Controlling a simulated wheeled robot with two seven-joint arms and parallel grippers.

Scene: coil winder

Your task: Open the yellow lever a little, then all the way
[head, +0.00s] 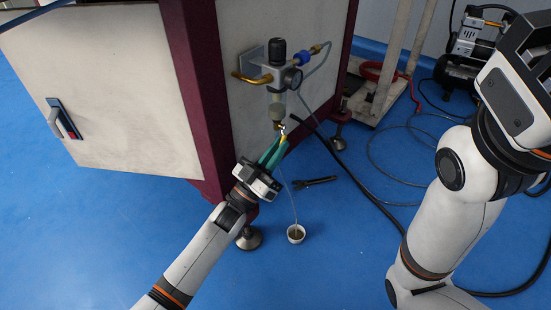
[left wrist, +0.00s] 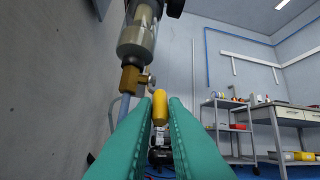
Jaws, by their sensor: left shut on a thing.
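The yellow lever (head: 283,138) sits at the bottom of a filter unit (head: 277,98) on the cabinet's side wall. In the left wrist view the yellow lever (left wrist: 160,106) stands between the green fingertips, just right of the brass drain fitting (left wrist: 131,80) under the clear bowl (left wrist: 137,38). My left gripper (head: 281,144) reaches up from below and is shut on the lever; its fingers hide part of it. It also shows in the left wrist view (left wrist: 160,112). My right arm is at the right of the head view, but I do not see its gripper.
A small white cup (head: 296,234) stands on the blue floor below the filter, with a thin tube reaching into it. A dark tool (head: 315,182) lies nearby. Black hoses cross the floor. The cabinet door (head: 110,90) is at the left; a compressor (head: 474,40) stands far right.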

